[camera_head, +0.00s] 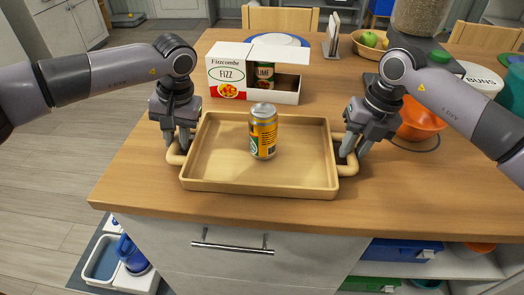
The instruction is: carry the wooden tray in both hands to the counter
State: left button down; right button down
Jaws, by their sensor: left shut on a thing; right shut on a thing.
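The wooden tray (220,180) is light tan and rectangular, with a looped handle at each short side. It appears to rest level on a wooden counter top (130,180), close to its front edge. A yellow can (263,132) stands upright inside the tray, near its middle. My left gripper (177,149) is shut on the tray's left handle. My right gripper (349,152) is shut on the tray's right handle. The fingers partly hide both handles.
Behind the tray is an open white Fizzcombe box (228,78) holding a can. An orange bowl (418,125), a white BUNS tub (482,80) and a scale-like device with a clear container (420,18) stand right. Drawers and shelves are below. Floor is open at left.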

pick_arm(q)
jog(key=shift+r, duration=0.2)
pick_arm(e)
jog(key=shift+r, duration=0.15)
